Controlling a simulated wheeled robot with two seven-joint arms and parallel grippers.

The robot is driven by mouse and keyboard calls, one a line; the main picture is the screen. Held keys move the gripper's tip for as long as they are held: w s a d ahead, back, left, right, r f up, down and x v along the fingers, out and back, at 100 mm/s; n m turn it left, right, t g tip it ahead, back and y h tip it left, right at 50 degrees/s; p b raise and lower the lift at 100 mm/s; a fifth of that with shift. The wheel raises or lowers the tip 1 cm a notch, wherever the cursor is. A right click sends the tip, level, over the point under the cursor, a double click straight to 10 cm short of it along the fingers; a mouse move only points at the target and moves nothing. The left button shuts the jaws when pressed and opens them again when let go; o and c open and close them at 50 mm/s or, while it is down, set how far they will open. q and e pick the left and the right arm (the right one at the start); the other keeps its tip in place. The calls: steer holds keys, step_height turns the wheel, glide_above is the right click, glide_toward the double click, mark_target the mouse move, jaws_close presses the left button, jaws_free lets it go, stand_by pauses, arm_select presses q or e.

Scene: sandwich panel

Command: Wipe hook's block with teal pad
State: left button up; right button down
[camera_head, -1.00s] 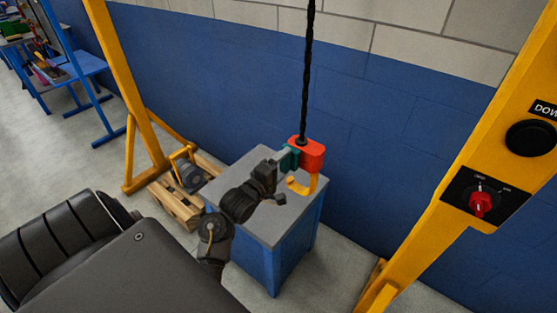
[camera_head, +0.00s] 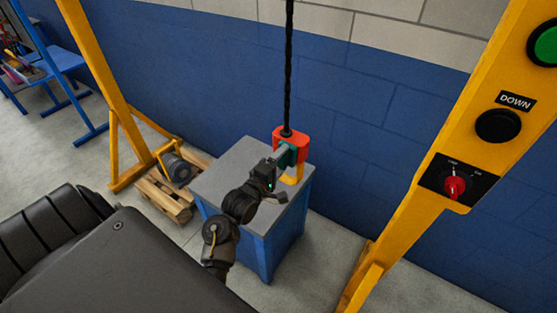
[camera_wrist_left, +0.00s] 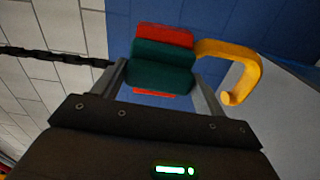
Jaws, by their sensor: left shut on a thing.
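My left gripper (camera_head: 282,156) is shut on the teal pad (camera_head: 289,156) in front of the block. In the left wrist view the pad (camera_wrist_left: 162,66) sits between the fingers of my left gripper (camera_wrist_left: 160,78). The red block (camera_wrist_left: 165,37) shows just behind it, overlapped by the pad; whether they touch is hard to tell. The yellow hook (camera_wrist_left: 240,72) is to the right. My right gripper is out of view.
The blue cabinet (camera_head: 277,240) with grey top stands beneath the hook. A yellow post (camera_head: 430,190) with buttons and a red switch (camera_head: 455,187) is at right. A pallet (camera_head: 165,197) with a winch (camera_head: 177,168) stands left by another yellow post (camera_head: 95,70).

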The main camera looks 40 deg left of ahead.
arm_select(q)
steer(key=shift+d, duration=0.2)
steer(key=shift+s+d+r+p, duration=0.1)
steer(key=shift+d+p, duration=0.55)
steer(key=shift+d, duration=0.4)
steer(key=shift+s+d, duration=0.1)
steer(key=shift+d, duration=0.5)
steer(key=shift+p, duration=0.7)
steer(key=shift+f, duration=0.2)
steer(key=shift+a+p, duration=0.7)
steer(key=shift+a, duration=0.55)
steer(key=shift+s+a, duration=0.1)
steer(key=shift+a, duration=0.45)
steer(key=shift+a+p, duration=0.8)
steer(key=shift+a, duration=0.85)
